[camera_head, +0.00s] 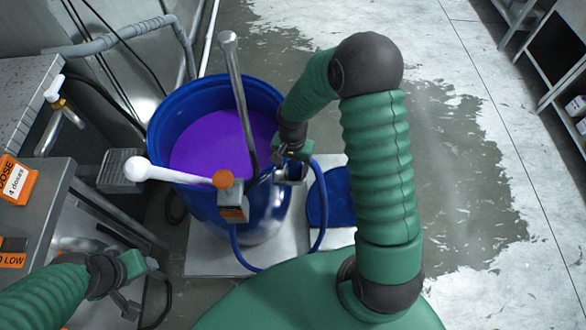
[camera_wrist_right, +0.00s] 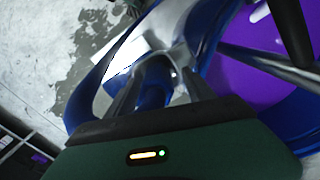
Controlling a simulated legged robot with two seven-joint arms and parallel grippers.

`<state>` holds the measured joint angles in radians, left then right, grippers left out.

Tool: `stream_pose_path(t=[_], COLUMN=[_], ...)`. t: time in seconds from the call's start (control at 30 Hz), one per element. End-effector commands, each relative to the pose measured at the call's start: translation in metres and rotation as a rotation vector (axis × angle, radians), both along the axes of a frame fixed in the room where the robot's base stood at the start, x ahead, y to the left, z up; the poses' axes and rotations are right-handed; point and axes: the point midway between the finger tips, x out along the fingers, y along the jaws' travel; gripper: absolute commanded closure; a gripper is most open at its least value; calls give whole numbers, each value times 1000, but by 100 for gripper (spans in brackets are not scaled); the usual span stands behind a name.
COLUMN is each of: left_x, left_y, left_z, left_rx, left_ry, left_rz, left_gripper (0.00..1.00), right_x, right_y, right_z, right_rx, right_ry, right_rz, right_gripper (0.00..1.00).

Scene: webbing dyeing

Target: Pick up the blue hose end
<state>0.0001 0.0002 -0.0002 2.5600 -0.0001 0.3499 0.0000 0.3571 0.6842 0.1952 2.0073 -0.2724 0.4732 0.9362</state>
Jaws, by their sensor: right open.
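The blue hose (camera_head: 321,215) loops down from beside the blue barrel and rises to my right gripper (camera_head: 290,178). In the right wrist view the blue hose (camera_wrist_right: 154,78) shows between the two spread fingers of my right gripper (camera_wrist_right: 160,90). The fingers are open; I cannot tell whether they touch the hose. The very tip of the hose is hard to make out among the fingers and a grey metal part. My left gripper (camera_head: 140,286) is at the lower left, away from the hose, with its fingers apart and empty.
The blue barrel (camera_head: 178,106) holds purple liquid (camera_head: 205,150), with a metal rod (camera_head: 238,90) in it. A white-handled lever (camera_head: 165,173) and an orange-marked box (camera_head: 233,208) are at its near rim. A metal bench (camera_head: 50,200) stands at left. Floor at right is open.

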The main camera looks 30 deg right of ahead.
Motion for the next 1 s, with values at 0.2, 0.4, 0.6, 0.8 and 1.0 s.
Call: stream_pose_path(t=[0.2, 0.4, 0.6, 0.8, 1.0], left_x=[0, 0, 0, 0, 0], left_y=[0, 0, 0, 0, 0], left_z=[0, 0, 0, 0, 0], left_rx=[0, 0, 0, 0, 0], left_ry=[0, 0, 0, 0, 0], left_rz=[0, 0, 0, 0, 0], left_gripper=[48, 48, 48, 48, 48], right_x=[0, 0, 0, 0, 1], right_y=[-1, -1, -1, 0, -1], right_z=[0, 0, 0, 0, 12], right_rx=[0, 0, 0, 1, -1], right_ry=[0, 1, 1, 1, -2], right_rz=[-1, -1, -1, -1, -1], right_gripper=[63, 89, 100, 100, 100])
